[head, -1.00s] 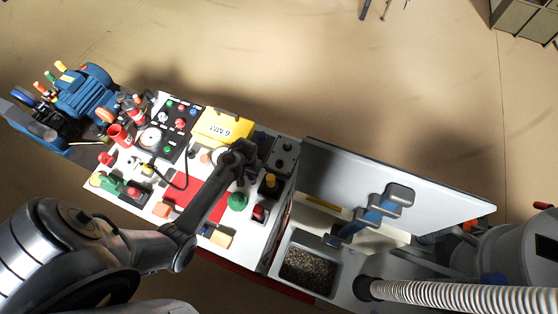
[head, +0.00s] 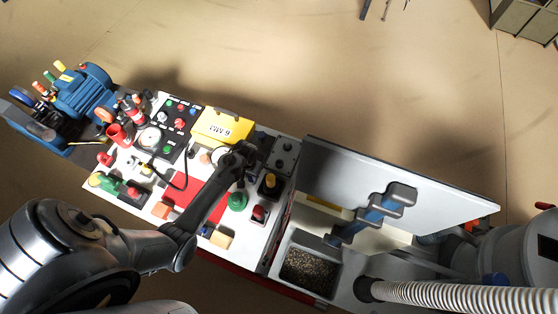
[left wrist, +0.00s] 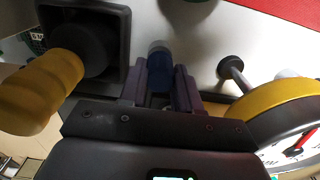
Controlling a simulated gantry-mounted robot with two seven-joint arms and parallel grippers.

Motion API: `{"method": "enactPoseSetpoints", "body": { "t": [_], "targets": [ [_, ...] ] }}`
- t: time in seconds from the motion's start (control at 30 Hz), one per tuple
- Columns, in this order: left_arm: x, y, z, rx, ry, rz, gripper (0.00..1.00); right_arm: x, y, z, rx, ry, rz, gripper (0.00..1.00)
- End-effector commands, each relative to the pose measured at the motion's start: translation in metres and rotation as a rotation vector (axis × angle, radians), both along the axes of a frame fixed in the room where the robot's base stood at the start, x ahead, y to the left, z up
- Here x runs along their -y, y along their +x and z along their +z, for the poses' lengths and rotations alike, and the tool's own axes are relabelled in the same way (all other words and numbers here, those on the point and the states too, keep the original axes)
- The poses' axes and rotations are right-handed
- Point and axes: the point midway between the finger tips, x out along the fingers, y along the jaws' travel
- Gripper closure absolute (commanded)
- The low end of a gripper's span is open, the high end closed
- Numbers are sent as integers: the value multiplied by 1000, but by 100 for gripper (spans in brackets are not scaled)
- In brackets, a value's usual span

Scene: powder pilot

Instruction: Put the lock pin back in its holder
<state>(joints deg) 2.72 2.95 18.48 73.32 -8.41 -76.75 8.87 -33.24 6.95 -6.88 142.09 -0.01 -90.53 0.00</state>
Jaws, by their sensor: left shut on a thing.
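My left gripper (head: 240,158) is above the white panel in the head view, between the yellow box and the black square socket. In the left wrist view the left gripper (left wrist: 160,90) is shut on a blue cylindrical piece (left wrist: 160,68) with a paler end. I take it to be the lock pin; most of it is hidden between the fingers, and in the head view the hand covers it. I cannot tell which fixture is its holder, or whether the piece touches the panel. My right gripper is not in view.
A black socket (left wrist: 118,18) with a yellow handle (left wrist: 40,92) is close left of the fingers. A yellow-rimmed dial (left wrist: 285,120) and a small metal peg (left wrist: 231,68) are on the right. A green knob (head: 237,201) and red plate (head: 200,190) lie near the arm.

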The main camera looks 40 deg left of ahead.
Motion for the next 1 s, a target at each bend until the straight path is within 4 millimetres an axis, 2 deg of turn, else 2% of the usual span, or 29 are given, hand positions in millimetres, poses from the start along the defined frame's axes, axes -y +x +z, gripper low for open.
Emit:
{"method": "enactPoseSetpoints", "body": {
  "t": [0.67,0.7,0.87,1.0],
  "targets": [
    [0,0,-11,-1,0,0,100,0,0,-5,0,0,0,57],
    [0,0,-10,0,0,0,63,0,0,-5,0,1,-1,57],
    [0,0,-10,0,0,0,39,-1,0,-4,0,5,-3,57],
    [0,0,-10,0,0,0,38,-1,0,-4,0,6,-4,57]
  ]
}}
